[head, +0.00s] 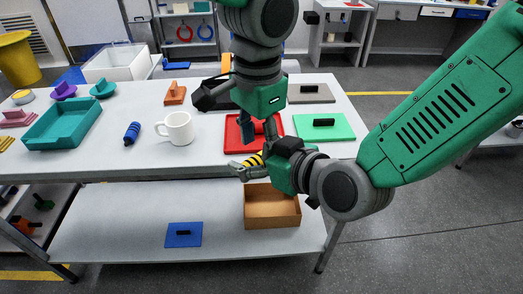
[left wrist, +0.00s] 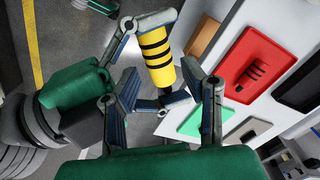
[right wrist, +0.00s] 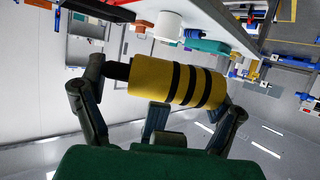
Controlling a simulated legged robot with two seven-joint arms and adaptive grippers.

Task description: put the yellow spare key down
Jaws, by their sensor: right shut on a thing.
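The yellow spare key (head: 253,160) is a yellow cylinder with black bands. My right gripper (head: 247,169) is shut on it, in front of the table's front edge. In the right wrist view the key (right wrist: 165,81) lies across between the fingers, with a black end at the left. My left gripper (head: 260,136) is open just above and behind it, fingers pointing down. In the left wrist view the key (left wrist: 157,55) shows beyond the gap between the left fingers. I cannot tell whether they touch it.
A red tray (head: 231,142) lies behind the grippers, with a green board (head: 338,132) to its right. A white mug (head: 180,127) and teal tray (head: 45,132) stand further left. The lower shelf holds an orange-brown bin (head: 285,212) and a blue plate (head: 172,240).

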